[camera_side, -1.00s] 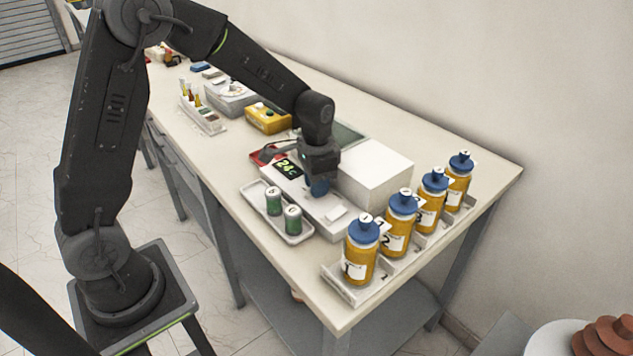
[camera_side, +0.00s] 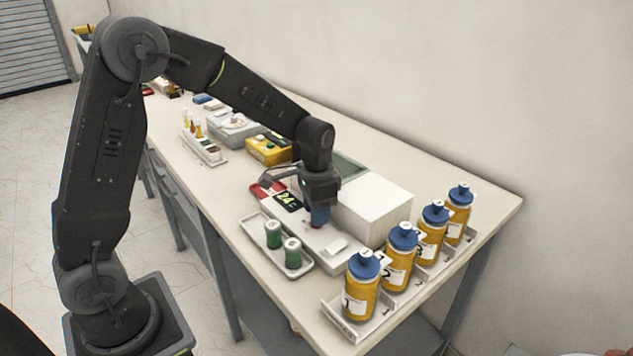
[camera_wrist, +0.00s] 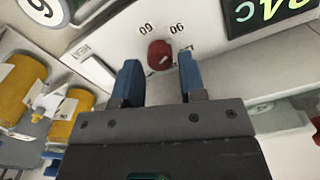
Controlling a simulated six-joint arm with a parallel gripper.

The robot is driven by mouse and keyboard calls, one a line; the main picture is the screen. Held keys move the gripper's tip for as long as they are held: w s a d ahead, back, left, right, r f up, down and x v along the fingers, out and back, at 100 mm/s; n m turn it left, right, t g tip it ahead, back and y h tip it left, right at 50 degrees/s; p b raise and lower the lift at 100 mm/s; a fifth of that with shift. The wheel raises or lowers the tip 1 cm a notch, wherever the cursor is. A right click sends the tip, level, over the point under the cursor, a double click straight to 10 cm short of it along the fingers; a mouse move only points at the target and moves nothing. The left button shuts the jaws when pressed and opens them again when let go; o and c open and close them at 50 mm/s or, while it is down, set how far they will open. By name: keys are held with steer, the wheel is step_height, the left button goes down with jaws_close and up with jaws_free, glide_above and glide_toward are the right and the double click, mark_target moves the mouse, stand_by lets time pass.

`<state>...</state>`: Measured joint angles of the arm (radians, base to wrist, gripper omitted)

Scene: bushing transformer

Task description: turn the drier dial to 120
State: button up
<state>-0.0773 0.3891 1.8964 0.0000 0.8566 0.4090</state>
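The red drier dial (camera_wrist: 160,55) sits on the white front panel of the drier (camera_side: 372,208). In the wrist view it shows just past the gap between my fingertips, with numbers around it. In the side view, a bit of its red (camera_side: 316,228) shows below the fingers. My gripper (camera_wrist: 158,65) is open, its blue fingers apart on either side of the dial's line; it holds nothing. In the side view my gripper (camera_side: 319,222) points down over the panel. The drier's display (camera_side: 288,201) reads 24 in green. The dial's exact setting is unclear.
A tray (camera_side: 262,255) with two green-and-white jars stands in front of the panel. Several yellow bottles with blue caps (camera_side: 401,260) stand in a rack at right. A yellow box (camera_side: 268,150) and a vial rack (camera_side: 205,148) are farther back.

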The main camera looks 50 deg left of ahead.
step_height(320, 180, up, 12)
stand_by(0.4)
steer(key=shift+r, duration=0.1)
step_height(320, 180, down, 14)
steer(key=n, duration=1.3)
steer(key=shift+c, duration=0.2)
steer(key=shift+r, duration=0.1)
steer(key=c, duration=0.6)
